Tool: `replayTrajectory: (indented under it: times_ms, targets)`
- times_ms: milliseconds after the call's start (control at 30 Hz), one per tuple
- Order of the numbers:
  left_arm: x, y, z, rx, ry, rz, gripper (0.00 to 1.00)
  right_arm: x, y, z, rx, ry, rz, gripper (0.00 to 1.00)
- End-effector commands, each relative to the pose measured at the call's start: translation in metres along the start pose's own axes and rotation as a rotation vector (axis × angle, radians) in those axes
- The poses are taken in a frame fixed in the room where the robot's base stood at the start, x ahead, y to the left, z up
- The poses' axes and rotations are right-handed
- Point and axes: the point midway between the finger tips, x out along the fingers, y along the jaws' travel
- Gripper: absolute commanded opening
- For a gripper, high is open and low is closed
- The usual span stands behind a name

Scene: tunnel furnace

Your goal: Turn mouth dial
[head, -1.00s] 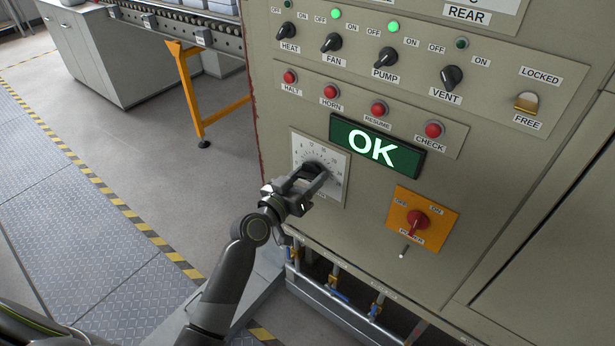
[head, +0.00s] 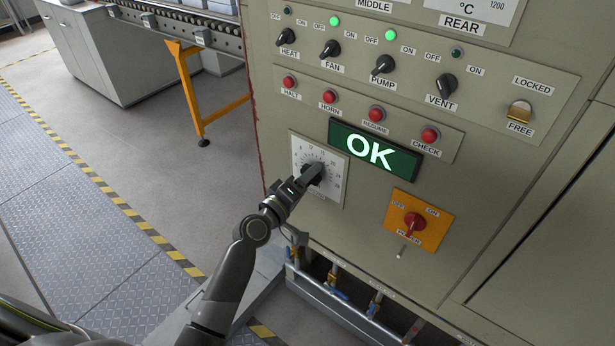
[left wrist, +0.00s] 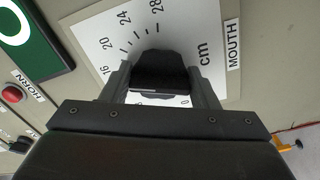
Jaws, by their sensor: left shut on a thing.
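The mouth dial is a black knob (left wrist: 160,72) on a white square plate (head: 333,192) with a numbered scale, on the lower left of the beige panel. In the left wrist view the plate (left wrist: 95,38) shows numbers up to 28, "cm" and a "MOUTH" label (left wrist: 232,45). My left gripper (head: 311,172) is at the dial, its fingers shut on the knob's two sides. The fingers hide part of the knob and scale, so I cannot read its pointer. My right gripper is not in view.
Above the dial are a green "OK" display (head: 372,150), red buttons such as CHECK (head: 430,135), and black switches such as VENT (head: 446,84). A red power switch (head: 414,222) on an orange plate is to the right. Pipes run below. Open floor lies left.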

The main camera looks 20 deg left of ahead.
Motion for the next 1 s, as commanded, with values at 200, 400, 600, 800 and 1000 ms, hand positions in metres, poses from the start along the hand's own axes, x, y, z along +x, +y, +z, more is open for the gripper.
replayTrajectory:
  times_ms: [200,400,600,800,1000]
  targets:
    - [-0.0003,-0.0001,0.0000,-0.093,0.000,-0.001,0.32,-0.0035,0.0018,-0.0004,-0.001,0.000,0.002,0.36]
    - [-0.0003,-0.0004,0.0002,-0.132,0.000,-0.001,0.32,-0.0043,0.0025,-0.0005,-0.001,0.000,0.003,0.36]
    - [-0.0003,-0.0006,0.0002,-0.140,0.000,-0.001,0.32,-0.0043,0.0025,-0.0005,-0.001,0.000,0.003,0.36]
    - [-0.0003,-0.0006,0.0002,-0.139,0.000,-0.001,0.32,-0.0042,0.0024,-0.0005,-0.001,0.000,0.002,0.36]
    - [-0.0003,-0.0005,0.0002,-0.138,0.000,-0.001,0.75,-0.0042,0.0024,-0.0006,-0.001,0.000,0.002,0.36]
